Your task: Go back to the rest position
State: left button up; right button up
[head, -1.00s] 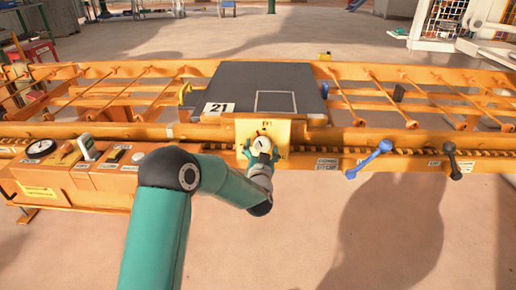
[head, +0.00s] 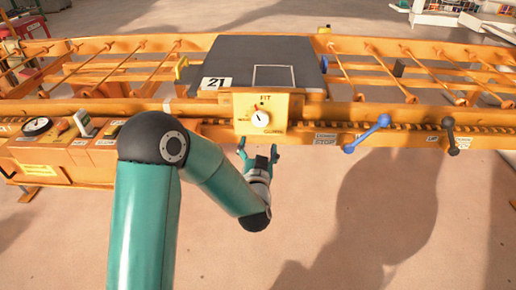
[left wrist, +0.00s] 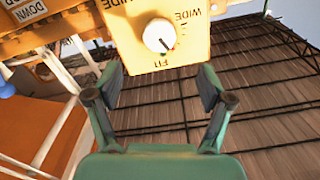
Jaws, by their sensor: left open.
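My left gripper (head: 259,152) is open and empty in the head view, just below and in front of the yellow dial plate. In the left wrist view its two fingers (left wrist: 160,88) are spread apart, with the dial beyond them and nothing between them. The white round knob (head: 260,119) sits on the yellow plate (head: 275,103), which carries the words FIT and WIDE. The knob also shows in the left wrist view (left wrist: 158,36), apart from the fingers. My right gripper is not in view.
The orange press frame (head: 400,130) spans the view. A dark plate marked 21 (head: 262,62) lies on it. A blue lever (head: 368,133) and a dark lever (head: 450,135) stick out at the right. A gauge (head: 36,127) sits at the left. The floor (head: 320,220) in front is clear.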

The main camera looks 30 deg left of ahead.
pick_arm(q)
jog(key=shift+s+d, duration=0.1)
jog(key=shift+s, duration=0.15)
dwell(0.3)
jog(key=s+d+f+m+g+h, duration=0.1)
jog(key=s+d+f+g+h, duration=0.2)
jog(key=f, duration=0.5)
jog(key=s+d+f+m+g+h, duration=0.15)
jog(key=d+f, duration=0.25)
jog(key=f, duration=0.5)
jog(key=s+d+f+m+g+h, duration=0.1)
jog(key=s+d+f+h, duration=0.25)
jog(key=f, duration=0.45)
jog(key=s+d+f+n+g+h, duration=0.1)
jog(key=s+d+f+g+h, duration=0.35)
jog(key=s, duration=0.45)
jog(key=s+d+f+n+g+h, duration=0.1)
jog(key=s+d+f+n+g, duration=0.15)
jog(key=s+d+g, duration=0.4)
notch_tip(320, 180, up, 28)
jog(key=s+m+t+p, duration=0.1)
jog(key=s+t+p, duration=0.1)
jog(key=p, duration=2.6)
jog(key=shift+s+p, duration=0.15)
jog(key=shift+p, duration=0.25)
